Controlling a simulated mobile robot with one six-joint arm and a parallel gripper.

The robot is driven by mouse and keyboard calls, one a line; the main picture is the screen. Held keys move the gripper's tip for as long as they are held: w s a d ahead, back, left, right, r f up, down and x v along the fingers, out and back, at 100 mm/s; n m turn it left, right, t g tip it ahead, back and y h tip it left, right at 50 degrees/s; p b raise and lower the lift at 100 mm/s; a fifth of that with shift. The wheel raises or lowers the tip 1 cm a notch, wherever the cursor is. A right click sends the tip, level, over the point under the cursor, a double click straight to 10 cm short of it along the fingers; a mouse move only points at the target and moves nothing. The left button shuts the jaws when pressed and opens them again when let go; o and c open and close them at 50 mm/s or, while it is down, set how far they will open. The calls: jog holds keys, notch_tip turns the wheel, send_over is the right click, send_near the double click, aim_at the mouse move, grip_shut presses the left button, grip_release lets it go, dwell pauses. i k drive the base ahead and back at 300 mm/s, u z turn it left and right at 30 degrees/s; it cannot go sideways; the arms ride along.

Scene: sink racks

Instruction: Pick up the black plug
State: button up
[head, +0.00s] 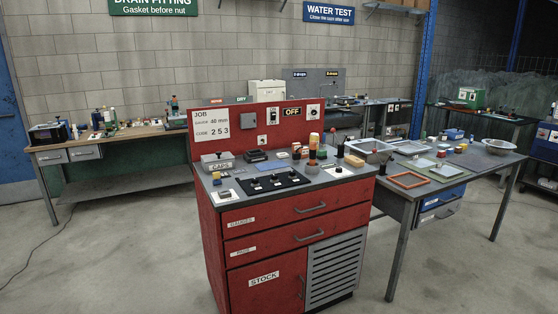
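I cannot make out a black plug for certain; the small items are too small to tell apart. On top of the red cabinet (284,226) lie a black block-like object (255,156) at the back and a black panel (290,187) with several small knobs in front. Small dark items also show on the left workbench (95,140), but their kind is unclear. My gripper is not in view.
A grey caps box (217,161) stands at the cabinet's left end, and bottles (313,146) stand further right. A metal table with an orange frame (408,180) adjoins on the right. The floor (120,260) in front and left is clear apart from a cable.

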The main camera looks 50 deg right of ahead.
aim_at(296, 156)
jog(key=u, duration=0.95)
jog(key=k, duration=1.35)
jog(key=z, duration=1.55)
jog(key=i, duration=0.4)
jog(key=u, duration=0.35)
